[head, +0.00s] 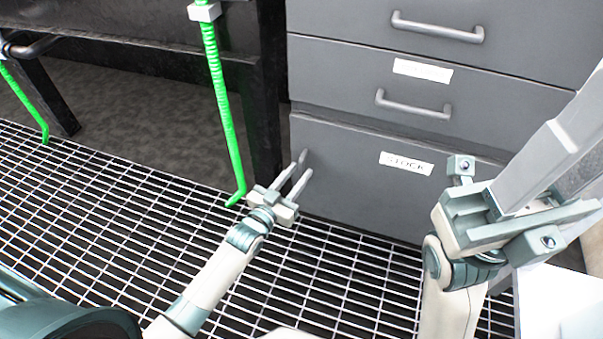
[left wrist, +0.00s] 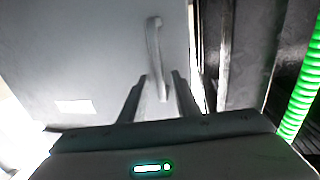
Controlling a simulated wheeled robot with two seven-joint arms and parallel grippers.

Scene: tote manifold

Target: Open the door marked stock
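The grey door marked STOCK (head: 350,185) is the lowest front of the cabinet and looks closed. Its white label (head: 406,163) also shows in the left wrist view (left wrist: 75,106). A grey vertical bar handle (left wrist: 154,45) stands near one side edge of the door. My left gripper (head: 294,180) is at the door's left edge. Its two fingers are apart, with the handle's near end between them in the left wrist view (left wrist: 158,82); contact is not clear. My right gripper (head: 570,145) is raised at the right, close to the head camera; its finger gap is unclear.
Two drawers with bar handles (head: 413,104) sit above the door. A green hose (head: 222,110) hangs left of the cabinet by a dark frame (head: 262,100). Open floor grating (head: 130,215) lies in front. My right arm covers the door's right side.

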